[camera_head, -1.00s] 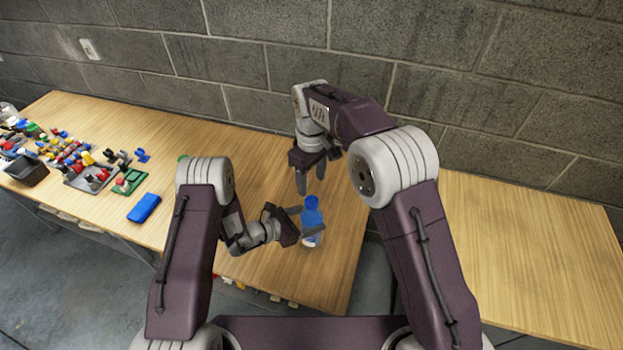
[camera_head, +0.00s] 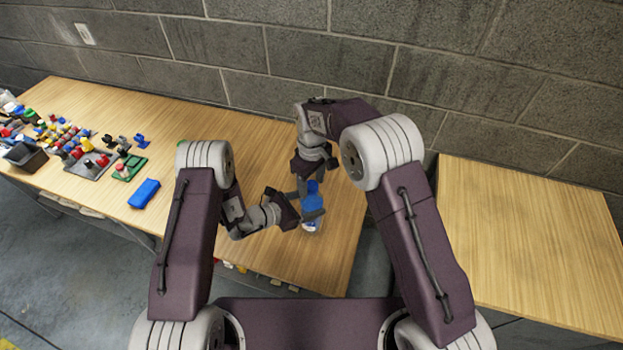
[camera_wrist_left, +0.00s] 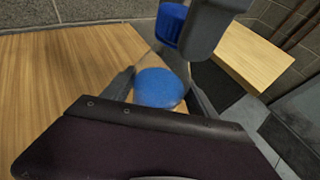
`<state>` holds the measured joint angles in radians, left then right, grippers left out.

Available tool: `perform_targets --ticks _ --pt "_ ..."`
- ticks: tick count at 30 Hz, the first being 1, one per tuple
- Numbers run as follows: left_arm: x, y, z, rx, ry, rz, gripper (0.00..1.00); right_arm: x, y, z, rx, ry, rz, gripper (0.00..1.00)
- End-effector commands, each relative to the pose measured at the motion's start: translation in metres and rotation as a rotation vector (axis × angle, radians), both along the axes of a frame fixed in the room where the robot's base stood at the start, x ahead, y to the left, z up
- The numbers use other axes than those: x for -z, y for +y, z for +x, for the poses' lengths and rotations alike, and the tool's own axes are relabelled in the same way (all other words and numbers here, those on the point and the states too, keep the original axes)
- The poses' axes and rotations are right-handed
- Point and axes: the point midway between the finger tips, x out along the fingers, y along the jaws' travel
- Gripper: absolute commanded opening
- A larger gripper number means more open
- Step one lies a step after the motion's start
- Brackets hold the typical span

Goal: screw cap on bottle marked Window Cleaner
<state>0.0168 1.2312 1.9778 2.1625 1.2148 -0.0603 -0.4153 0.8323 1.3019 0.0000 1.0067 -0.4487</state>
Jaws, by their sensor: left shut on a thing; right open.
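In the head view, a blue bottle (camera_head: 312,203) with a pale label low on its side stands upright near the table's front edge. My left gripper (camera_head: 311,215) is shut on its body from the left. The rounded bottle body also shows between the left fingers in the left wrist view (camera_wrist_left: 158,88). A darker blue ribbed cap (camera_wrist_left: 171,22) is above it; how it meets the neck is unclear. My right gripper (camera_head: 308,183) points down at the cap, open, with a grey finger (camera_wrist_left: 208,28) close beside it. The label's words are not readable.
The wooden table (camera_head: 255,125) is clear behind the bottle. A blue box (camera_head: 144,193), a green board (camera_head: 130,168) and trays of small coloured parts (camera_head: 88,163) lie to the left. A second wooden table (camera_head: 530,240) stands right, across a gap. A block wall is behind.

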Motion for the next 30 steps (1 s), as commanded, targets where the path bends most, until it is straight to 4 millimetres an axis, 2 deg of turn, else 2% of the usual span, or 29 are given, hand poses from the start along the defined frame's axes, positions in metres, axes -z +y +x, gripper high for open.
perform_targets --ticks 3,9,17,18,20,21,30 --pt "-0.0003 0.0000 0.0001 0.000 -0.001 -0.001 0.00 -0.0001 0.0000 0.0000 0.000 0.000 0.000 0.56" --pt "-0.0003 0.0000 0.0001 0.000 -0.001 -0.001 0.00 -0.0003 0.0000 0.0000 0.000 0.000 0.000 0.01" --pt "-0.0003 0.0000 0.0001 0.000 -0.001 -0.001 0.00 -0.0004 0.0000 0.0000 0.006 0.000 0.000 0.00" --pt "-0.0003 0.0000 0.0001 0.000 -0.001 -0.001 0.00 -0.0004 0.0000 0.0000 0.006 0.000 0.000 0.43" --pt "-0.0003 0.0000 0.0001 0.000 -0.001 -0.001 0.00 -0.0004 0.0000 0.0000 0.005 0.000 0.000 0.60" --pt "-0.0003 0.0000 0.0001 0.000 -0.001 -0.001 0.00 -0.0004 0.0000 0.0000 0.005 0.000 0.000 0.63" --pt "-0.0004 -0.0001 0.0002 0.000 -0.001 -0.001 0.00 -0.0017 0.0000 0.0001 0.005 0.000 0.000 0.63"
